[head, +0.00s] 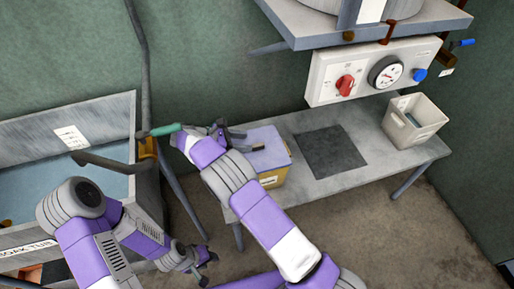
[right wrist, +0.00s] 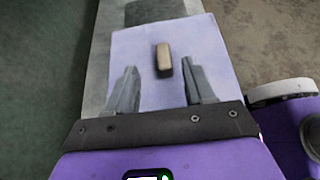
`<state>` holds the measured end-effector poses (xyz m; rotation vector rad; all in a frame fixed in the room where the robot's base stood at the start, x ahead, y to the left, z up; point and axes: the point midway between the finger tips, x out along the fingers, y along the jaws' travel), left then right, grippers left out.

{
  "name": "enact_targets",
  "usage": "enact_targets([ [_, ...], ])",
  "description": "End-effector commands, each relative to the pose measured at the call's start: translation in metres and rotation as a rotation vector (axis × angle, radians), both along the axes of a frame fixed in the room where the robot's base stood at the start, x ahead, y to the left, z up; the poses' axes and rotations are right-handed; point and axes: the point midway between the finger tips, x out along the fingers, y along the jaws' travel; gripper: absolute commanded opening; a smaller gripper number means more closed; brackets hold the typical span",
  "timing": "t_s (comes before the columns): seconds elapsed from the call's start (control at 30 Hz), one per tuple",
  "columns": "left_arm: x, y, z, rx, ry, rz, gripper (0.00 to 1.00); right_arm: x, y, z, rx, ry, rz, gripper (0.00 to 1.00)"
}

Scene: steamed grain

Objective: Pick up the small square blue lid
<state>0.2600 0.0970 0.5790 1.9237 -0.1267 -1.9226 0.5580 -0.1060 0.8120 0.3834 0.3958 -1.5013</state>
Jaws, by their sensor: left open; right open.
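The small square blue lid (head: 273,138) is pale lavender-blue and lies on a yellow box (head: 272,178) at the left end of the low bench. In the right wrist view the lid (right wrist: 135,48) has a short tan handle (right wrist: 163,60) on its top. My right gripper (head: 238,140) is open and empty at the lid's left side in the head view. In the right wrist view its fingertips (right wrist: 159,68) appear on either side of the handle, apart from it. My left gripper (head: 208,267) is open and low, left of the bench.
A dark square mat (head: 334,151) lies mid-bench, with a cream bin (head: 414,124) at the right end. A control panel (head: 370,72) hangs above. A soak tub (head: 60,125) stands at the left, with a pipe and green-handled valve (head: 166,130) beside my right gripper.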

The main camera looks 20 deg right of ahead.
Motion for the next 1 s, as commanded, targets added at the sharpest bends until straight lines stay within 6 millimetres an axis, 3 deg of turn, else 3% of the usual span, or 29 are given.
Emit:
enact_targets([
  [0.33, 0.000, 0.000, -0.025, 0.000, 0.000, 0.000, 0.43, -0.003, -0.039, -0.028, 0.000, -0.001, -0.003, 0.53],
  [0.67, 0.000, 0.000, -0.025, 0.000, -0.001, 0.000, 0.43, -0.003, -0.044, -0.029, 0.001, -0.002, 0.000, 0.52],
  [1.0, 0.000, 0.000, -0.025, 0.000, -0.001, 0.000, 0.43, -0.003, -0.044, -0.029, 0.000, -0.001, 0.000, 0.00],
])
